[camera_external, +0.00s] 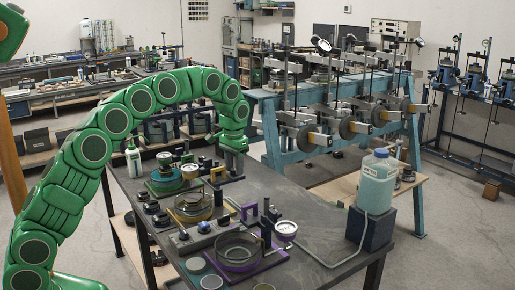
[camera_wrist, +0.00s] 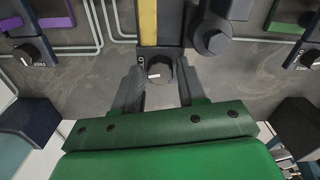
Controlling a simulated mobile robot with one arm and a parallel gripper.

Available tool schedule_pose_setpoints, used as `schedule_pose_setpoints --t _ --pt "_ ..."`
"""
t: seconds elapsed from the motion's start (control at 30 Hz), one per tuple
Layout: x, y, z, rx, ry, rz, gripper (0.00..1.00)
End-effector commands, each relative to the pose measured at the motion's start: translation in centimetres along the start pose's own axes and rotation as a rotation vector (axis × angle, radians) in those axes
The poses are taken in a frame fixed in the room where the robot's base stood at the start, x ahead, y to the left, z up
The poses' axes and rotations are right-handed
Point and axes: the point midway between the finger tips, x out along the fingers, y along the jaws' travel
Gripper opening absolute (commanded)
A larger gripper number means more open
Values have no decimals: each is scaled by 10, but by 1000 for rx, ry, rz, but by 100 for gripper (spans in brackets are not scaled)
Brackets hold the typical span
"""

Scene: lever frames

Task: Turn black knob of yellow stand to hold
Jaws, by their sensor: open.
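The yellow stand (camera_wrist: 147,22) shows as a strip at the top middle of the wrist view. Its black knob (camera_wrist: 160,68) sits below the strip, with a small white mark and a partly visible HOLD label at its left. My gripper (camera_wrist: 160,76) is open, with one dark finger on each side of the knob. I cannot tell whether either finger touches it. In the external view my gripper (camera_external: 235,165) is low over the back right part of the bench, and the yellow stand (camera_external: 192,207) is to its left; its knob is not clear there.
A purple stand (camera_wrist: 55,22) with its own knob (camera_wrist: 27,55) is at the left of the wrist view, and a green stand (camera_wrist: 287,15) at the right. A clear bottle (camera_external: 376,182) stands on a block near the bench's right edge.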

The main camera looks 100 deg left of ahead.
Motion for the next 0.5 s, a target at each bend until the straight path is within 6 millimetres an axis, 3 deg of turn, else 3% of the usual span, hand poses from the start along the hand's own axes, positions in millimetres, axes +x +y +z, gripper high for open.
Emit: schedule_pose_setpoints --t 0.17,0.5 --pt "-10 0 0 0 -1 0 41" --pt "-53 1 0 0 3 0 41"
